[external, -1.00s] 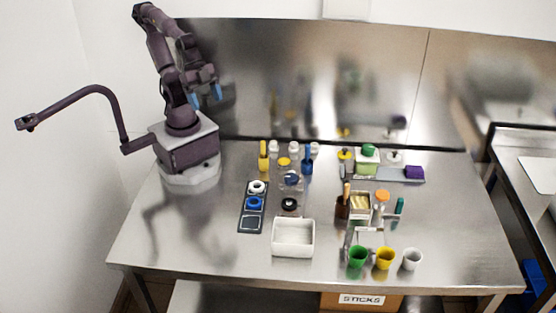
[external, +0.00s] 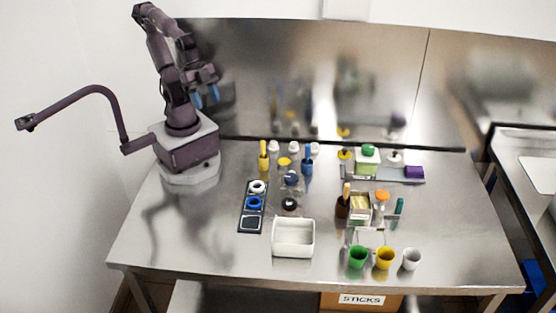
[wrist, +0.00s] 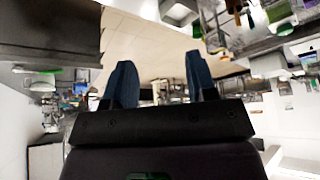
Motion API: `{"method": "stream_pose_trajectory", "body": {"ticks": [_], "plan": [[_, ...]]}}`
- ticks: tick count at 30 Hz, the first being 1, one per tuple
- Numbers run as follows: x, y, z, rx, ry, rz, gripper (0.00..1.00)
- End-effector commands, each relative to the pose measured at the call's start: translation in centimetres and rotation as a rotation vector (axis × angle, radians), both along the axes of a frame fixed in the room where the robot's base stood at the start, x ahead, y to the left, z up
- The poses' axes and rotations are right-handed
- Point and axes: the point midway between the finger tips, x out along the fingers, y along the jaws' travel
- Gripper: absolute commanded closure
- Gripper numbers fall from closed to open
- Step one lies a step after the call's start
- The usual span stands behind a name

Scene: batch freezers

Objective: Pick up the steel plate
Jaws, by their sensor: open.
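My gripper (external: 205,97) is raised above the back left of the table, near my base, with its blue fingers apart and nothing between them. In the wrist view the two dark blue fingers (wrist: 160,65) stand apart and empty. A small pale square (external: 369,237) lies behind the cups at the front right and may be the steel plate. A flat grey strip (external: 395,175) lies further back, under a purple block. I cannot tell for certain which of these is the steel plate. My gripper is far from both.
A white bin (external: 293,252) stands at the front middle. A dark tray (external: 246,222) with rings is left of it. Green (external: 358,258), yellow (external: 384,259) and white (external: 411,260) cups stand front right. Bottles and tools crowd the back middle. The left table area is clear.

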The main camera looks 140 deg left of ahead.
Motion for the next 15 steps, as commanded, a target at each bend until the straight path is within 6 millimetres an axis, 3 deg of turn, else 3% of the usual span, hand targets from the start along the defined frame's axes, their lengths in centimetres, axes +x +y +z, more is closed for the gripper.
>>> {"method": "stream_pose_trajectory", "body": {"ticks": [5, 10, 15], "plan": [[2.6, 3.0, -0.6, 0.08, -0.036, 0.065, 0.48], [7.6, 11.1, -2.7, 0.272, -0.121, 0.141, 0.48], [10.5, 18.8, -6.5, 0.409, -0.196, 0.093, 0.48]]}}
